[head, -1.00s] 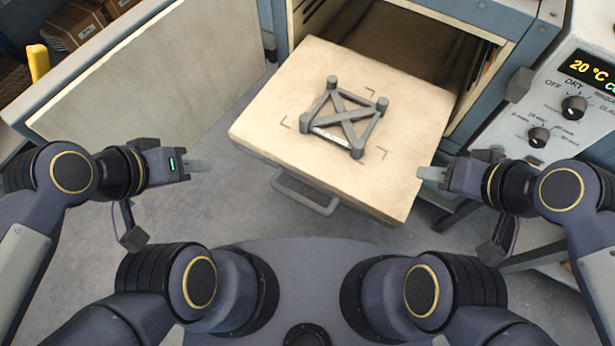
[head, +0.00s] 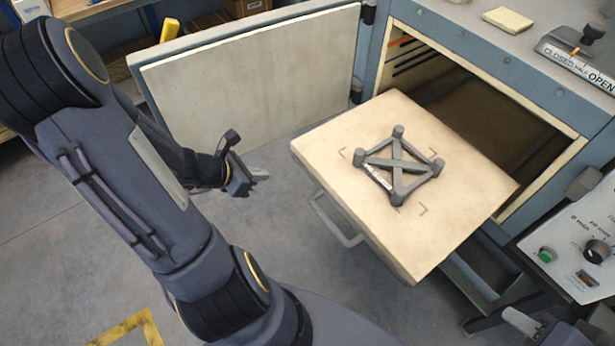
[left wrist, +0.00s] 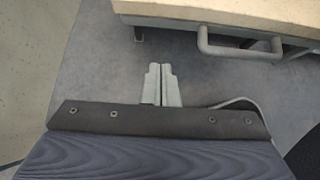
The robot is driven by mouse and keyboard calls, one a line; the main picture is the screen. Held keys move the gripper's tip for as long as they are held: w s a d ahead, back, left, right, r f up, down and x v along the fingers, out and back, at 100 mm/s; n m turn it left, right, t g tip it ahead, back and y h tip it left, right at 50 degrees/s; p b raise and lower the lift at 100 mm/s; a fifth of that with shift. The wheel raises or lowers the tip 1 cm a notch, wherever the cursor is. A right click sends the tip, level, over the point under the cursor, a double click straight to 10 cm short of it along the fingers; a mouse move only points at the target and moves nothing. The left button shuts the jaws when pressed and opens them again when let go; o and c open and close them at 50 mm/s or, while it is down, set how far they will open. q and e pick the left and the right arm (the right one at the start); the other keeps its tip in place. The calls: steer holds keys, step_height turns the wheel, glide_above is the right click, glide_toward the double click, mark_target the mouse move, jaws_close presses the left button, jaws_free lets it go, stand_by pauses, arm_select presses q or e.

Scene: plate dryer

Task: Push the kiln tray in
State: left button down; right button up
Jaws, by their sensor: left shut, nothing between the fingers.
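The kiln tray (head: 465,190) is a thick cream slab pulled out of the kiln opening (head: 470,105). A grey handle (head: 335,222) is on its front edge. A grey frame with a cross and corner posts (head: 398,165) stands on it inside corner marks. My left gripper (head: 262,173) is shut and empty, left of the tray and apart from it. In the left wrist view its closed fingers (left wrist: 161,85) point toward the floor below the tray edge (left wrist: 215,9) and handle (left wrist: 245,50). My right gripper (head: 518,322) shows only partly at the bottom right; its jaws are unclear.
The open kiln door (head: 260,85) stands left of the tray, behind my left gripper. A control panel (head: 580,250) is at the right. Bare floor (head: 270,225) lies between my left arm and the tray.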

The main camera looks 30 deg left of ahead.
mark_target(306, 169)
arm_select(q)
steer(key=b+x, duration=0.1)
steer(key=x, duration=0.3)
steer(key=w+r+b+x, duration=0.1)
steer(key=x, duration=0.3)
steer(key=b+x, duration=0.1)
steer(key=x, duration=0.3)
steer(key=shift+w+d+r, duration=0.2)
steer(key=shift+d, duration=0.05)
steer(key=shift+w+d, duration=0.15)
steer(key=shift+w, duration=0.3)
